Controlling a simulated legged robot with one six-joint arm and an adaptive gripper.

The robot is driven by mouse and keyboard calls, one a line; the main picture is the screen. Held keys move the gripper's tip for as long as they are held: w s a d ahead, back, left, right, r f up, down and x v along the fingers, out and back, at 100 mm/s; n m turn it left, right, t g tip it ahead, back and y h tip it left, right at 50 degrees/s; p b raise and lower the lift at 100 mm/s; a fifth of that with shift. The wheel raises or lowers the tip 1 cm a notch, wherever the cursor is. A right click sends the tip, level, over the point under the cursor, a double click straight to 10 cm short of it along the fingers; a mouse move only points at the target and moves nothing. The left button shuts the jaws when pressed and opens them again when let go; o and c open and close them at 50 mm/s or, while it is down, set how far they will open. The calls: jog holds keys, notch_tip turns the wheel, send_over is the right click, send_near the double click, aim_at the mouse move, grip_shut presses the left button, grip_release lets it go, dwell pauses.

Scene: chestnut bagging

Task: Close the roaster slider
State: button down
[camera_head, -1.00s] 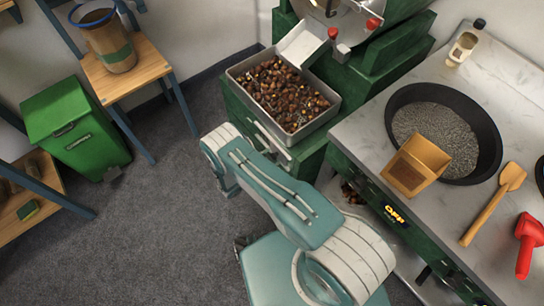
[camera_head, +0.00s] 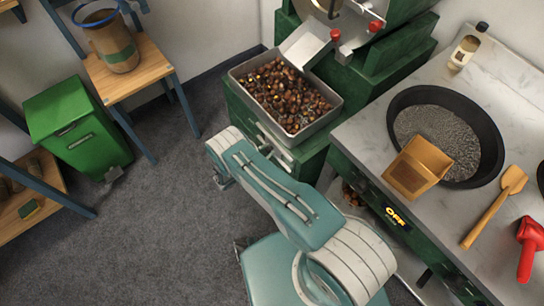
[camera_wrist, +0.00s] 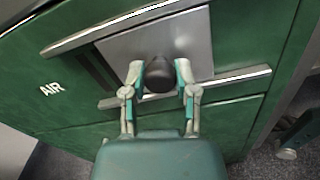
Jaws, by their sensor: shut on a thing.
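The roaster slider is a grey metal plate (camera_wrist: 180,42) between two silver rails on a green panel, in the wrist view. A round black knob (camera_wrist: 158,76) stands out from it. A dark open slot (camera_wrist: 97,72) shows to the left of the plate, near the white word AIR. My gripper (camera_wrist: 160,78) has one finger on each side of the knob and is shut on it. In the head view, my arm reaches down to the green cabinet front below the chestnut tray, and the slider is mostly hidden there.
A metal tray (camera_head: 236,84) of chestnuts sits on the green roaster base. A green bin (camera_head: 75,125) stands at left.

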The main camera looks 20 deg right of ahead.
jog(key=w, duration=0.1)
jog(key=w+a, duration=0.1)
jog(key=w, duration=0.1)
jog(key=shift+w+a+f, duration=0.1)
jog(key=shift+w+a, duration=0.05)
jog(key=shift+w, duration=0.05)
jog(key=shift+w+a, duration=0.25)
jog(key=shift+w, duration=0.35)
jog(key=shift+c, duration=1.9)
grip_release()
jog(key=shift+w, duration=0.1)
jog(key=shift+a, duration=0.1)
send_near(267, 141)
jog(key=a, duration=0.4)
jog(key=shift+s+a+f, duration=0.15)
jog(key=shift+s+a, duration=0.05)
jog(key=shift+a, duration=0.2)
